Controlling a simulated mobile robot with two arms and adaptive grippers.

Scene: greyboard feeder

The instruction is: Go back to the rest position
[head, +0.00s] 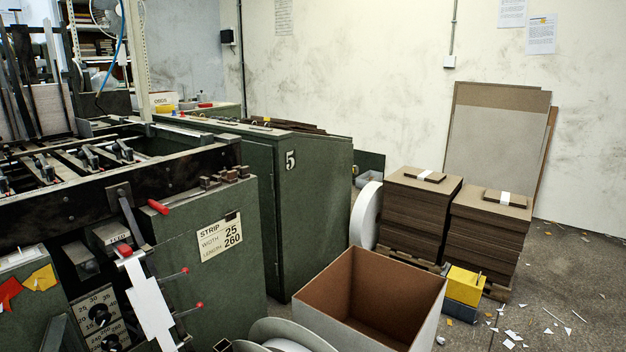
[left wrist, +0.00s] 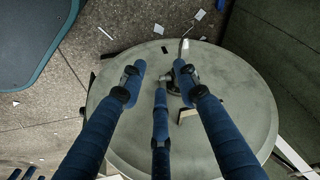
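My left gripper (left wrist: 160,82) shows only in the left wrist view. Its blue fingers with dark joints are spread apart, with nothing between them. They point over a round grey disc-like top (left wrist: 130,130), which lies beyond the fingers; I cannot tell the distance to it. Small dark and light parts lie on this top near the fingertips. Neither gripper shows in the head view, and my right gripper is in no view.
A green machine (head: 200,240) fills the left of the head view. An open brown-lined box (head: 420,305) stands at the front. Board stacks (head: 415,215) and a yellow box (head: 465,284) stand behind it. The floor (head: 575,275) at right has paper scraps.

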